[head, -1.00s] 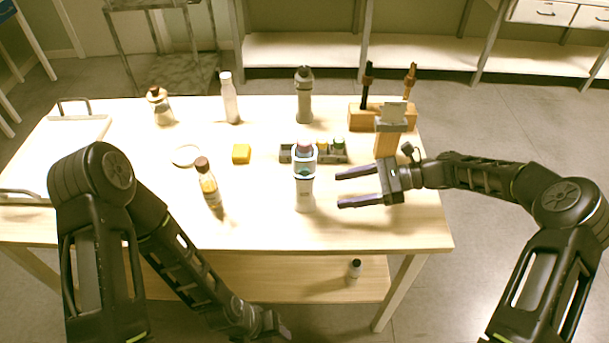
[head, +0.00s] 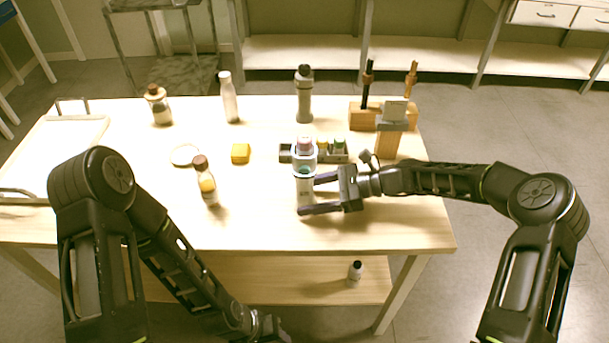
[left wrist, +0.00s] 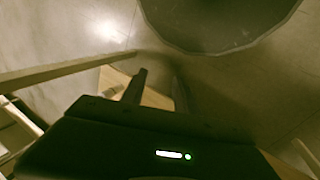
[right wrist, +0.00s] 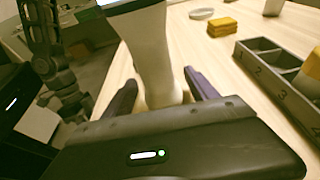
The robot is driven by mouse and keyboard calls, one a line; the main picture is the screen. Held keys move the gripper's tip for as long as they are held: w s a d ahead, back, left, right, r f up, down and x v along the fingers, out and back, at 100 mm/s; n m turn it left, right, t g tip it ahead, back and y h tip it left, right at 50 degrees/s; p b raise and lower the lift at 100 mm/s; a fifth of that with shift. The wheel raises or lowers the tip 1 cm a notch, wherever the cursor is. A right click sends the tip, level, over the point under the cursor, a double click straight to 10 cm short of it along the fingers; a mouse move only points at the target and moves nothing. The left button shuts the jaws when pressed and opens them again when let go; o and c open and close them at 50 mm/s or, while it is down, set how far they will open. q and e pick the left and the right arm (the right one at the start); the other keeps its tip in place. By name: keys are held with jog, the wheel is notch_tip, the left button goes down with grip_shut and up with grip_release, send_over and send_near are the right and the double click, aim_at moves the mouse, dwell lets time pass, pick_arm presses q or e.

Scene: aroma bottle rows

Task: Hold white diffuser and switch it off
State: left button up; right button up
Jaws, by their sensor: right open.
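The white diffuser (head: 305,178) stands upright near the front middle of the table, with a clear bluish upper part and a pinkish top. My right gripper (head: 309,196) is open, with its fingers reaching from the right to either side of the diffuser's lower body. In the right wrist view the white body (right wrist: 152,58) rises between the two dark fingers (right wrist: 160,92). I cannot tell whether either finger touches it. My left gripper (head: 275,328) is low in front of the table, partly cut off by the frame edge. In the left wrist view its two fingers (left wrist: 158,82) are apart.
Behind are a yellow block (head: 240,153), a grey numbered tray (head: 285,153) with small bottles, and a grey bottle (head: 304,97). A wooden stand (head: 387,143) is at back right.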

jog(key=shift+c, duration=0.4)
pick_arm(q)
jog(key=shift+c, duration=0.3)
pick_arm(e)
jog(key=c, duration=0.8)
pick_arm(q)
grip_shut()
dwell(0.8)
